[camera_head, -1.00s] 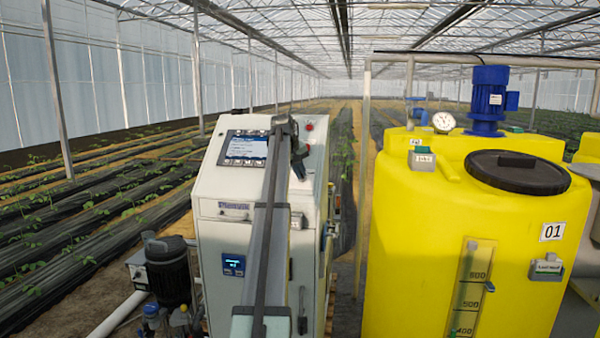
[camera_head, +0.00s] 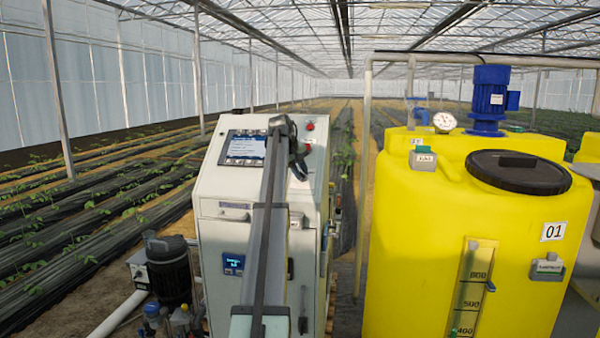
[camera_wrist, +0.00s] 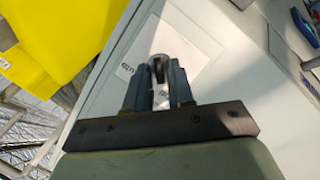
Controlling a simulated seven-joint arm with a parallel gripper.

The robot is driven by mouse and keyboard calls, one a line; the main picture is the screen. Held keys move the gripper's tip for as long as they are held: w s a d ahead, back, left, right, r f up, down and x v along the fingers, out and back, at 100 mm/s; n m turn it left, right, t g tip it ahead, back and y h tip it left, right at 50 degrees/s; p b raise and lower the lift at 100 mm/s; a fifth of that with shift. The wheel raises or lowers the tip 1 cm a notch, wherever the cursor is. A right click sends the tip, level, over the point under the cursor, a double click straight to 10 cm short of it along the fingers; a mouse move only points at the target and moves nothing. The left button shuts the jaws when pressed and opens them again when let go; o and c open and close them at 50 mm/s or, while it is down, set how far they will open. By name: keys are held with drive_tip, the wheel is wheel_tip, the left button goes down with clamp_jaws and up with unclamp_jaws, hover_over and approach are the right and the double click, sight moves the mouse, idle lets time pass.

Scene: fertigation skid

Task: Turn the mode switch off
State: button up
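The mode switch seems to be the small silver-grey lever with a dark rounded end (camera_wrist: 160,68) on a white label plate in the wrist view. My gripper (camera_wrist: 159,82) has its two blue-grey fingers close together, one on each side of this lever. They look closed on it, with no clear gap. In the head view my gripper (camera_head: 300,165) is at the upper right of the white control cabinet (camera_head: 225,200), and my arm hides part of the cabinet front. The switch is hidden there. Its exact position cannot be read.
A display screen (camera_head: 244,148) is left of my arm on the cabinet top, with a red button (camera_head: 310,127) behind my gripper. A large yellow tank (camera_head: 420,240) with a blue motor (camera_head: 489,98) stands to the right. A dark pump (camera_head: 168,268) stands at lower left.

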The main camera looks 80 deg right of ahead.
drive_tip(key=shift+o, duration=0.9)
drive_tip(key=shift+r, duration=0.1)
drive_tip(key=v, duration=1.3)
drive_tip(key=shift+a+r, duration=0.25)
drive_tip(key=shift+a, duration=0.05)
drive_tip(key=shift+m, duration=0.3)
